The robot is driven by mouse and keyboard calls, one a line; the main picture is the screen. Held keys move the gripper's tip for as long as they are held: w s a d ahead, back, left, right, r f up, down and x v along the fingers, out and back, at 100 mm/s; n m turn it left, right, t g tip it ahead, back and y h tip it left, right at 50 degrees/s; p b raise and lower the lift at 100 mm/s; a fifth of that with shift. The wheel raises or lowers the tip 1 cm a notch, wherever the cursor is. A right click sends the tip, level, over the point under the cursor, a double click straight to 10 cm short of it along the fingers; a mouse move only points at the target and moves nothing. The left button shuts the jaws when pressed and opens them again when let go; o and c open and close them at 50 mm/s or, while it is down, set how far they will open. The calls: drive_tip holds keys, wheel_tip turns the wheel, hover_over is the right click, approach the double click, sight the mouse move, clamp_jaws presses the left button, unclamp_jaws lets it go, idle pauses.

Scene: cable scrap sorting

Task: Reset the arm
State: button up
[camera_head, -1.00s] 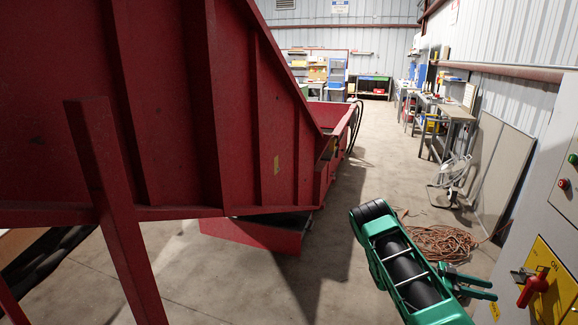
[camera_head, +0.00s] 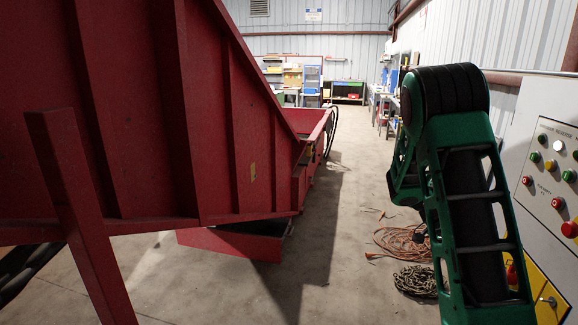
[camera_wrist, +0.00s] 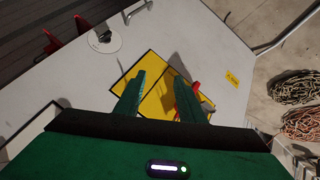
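My green arm (camera_head: 465,190) stands raised at the right of the head view, in front of part of the grey control cabinet (camera_head: 548,105). My gripper is hidden in the head view. In the wrist view, the two green fingers of my gripper (camera_wrist: 160,78) are apart, with nothing between them. Beyond them is a yellow panel (camera_wrist: 152,101) on the cabinet's face. A red switch handle (camera_wrist: 187,103) shows beside the right finger; whether they touch I cannot tell.
A large red machine (camera_head: 150,120) fills the left. Coiled orange cable (camera_head: 402,243) and a darker coil (camera_head: 415,281) lie on the floor beside my arm. Workbenches line the right wall farther back. The concrete floor between the machine and the coils is clear.

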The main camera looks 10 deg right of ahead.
drive_tip(key=s+a+r+n+t+y, duration=0.3)
drive_tip(key=s+a+r+n, duration=0.2)
drive_tip(key=s+a, duration=0.4)
drive_tip(key=s+a+r+n+t+y, duration=0.2)
drive_tip(key=s+a+r+n, duration=0.3)
drive_tip(key=s+a, duration=0.4)
drive_tip(key=a+n+y, duration=0.1)
drive_tip(key=a, duration=0.4)
drive_tip(key=shift+n+t, duration=0.4)
drive_tip(key=shift+s+r, duration=0.1)
drive_tip(key=shift+c, duration=0.6)
